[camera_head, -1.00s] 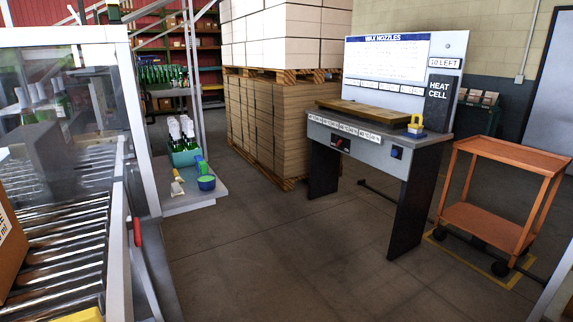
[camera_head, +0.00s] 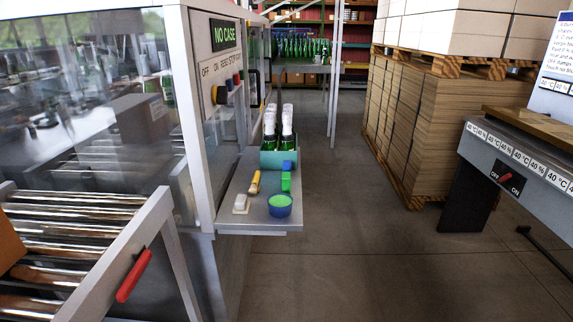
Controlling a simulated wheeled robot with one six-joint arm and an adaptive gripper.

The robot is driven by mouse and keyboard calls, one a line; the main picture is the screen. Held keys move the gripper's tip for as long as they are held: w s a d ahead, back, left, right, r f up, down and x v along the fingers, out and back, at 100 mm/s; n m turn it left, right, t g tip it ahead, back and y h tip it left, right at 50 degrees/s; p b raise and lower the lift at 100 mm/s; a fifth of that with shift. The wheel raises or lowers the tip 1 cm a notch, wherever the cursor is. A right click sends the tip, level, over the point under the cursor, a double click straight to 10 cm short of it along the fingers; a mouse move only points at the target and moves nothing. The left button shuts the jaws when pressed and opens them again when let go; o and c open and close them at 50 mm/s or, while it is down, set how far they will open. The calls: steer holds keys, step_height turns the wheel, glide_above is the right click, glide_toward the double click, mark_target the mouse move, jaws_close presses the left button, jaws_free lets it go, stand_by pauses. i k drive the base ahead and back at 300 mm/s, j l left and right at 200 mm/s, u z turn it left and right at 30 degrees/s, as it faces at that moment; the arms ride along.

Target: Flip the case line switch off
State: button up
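A control panel (camera_head: 222,72) on the side of the glass-fronted machine stands at upper centre-left. The knob's exact setting is too small to tell. A red handle (camera_head: 134,276) sits on the roller conveyor's side rail at lower left. A separate red switch (camera_head: 507,177) marked OFF and ON is on the grey bench at the right. My gripper is not in view.
A shelf (camera_head: 235,220) juts from the machine with a teal bottle crate (camera_head: 279,158), a blue bowl (camera_head: 280,206) and small tools. A roller conveyor (camera_head: 70,235) fills the lower left. Stacked cartons on pallets (camera_head: 430,130) stand at right. The floor between (camera_head: 350,260) is clear.

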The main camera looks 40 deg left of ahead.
mark_target(220, 94)
steer(key=i+u, duration=0.4)
steer(key=i+l+u, duration=0.15)
steer(key=i+u, duration=0.25)
steer(key=i+l+u, duration=0.2)
steer(key=u, duration=0.25)
steer(key=i+l+u, duration=0.6)
steer(key=u, duration=0.2)
steer(key=i+l+u, duration=0.15)
steer(key=l+u, duration=0.25)
steer(key=i+l+u, duration=0.1)
steer(key=l+u, duration=1.05)
steer(key=l, duration=0.55)
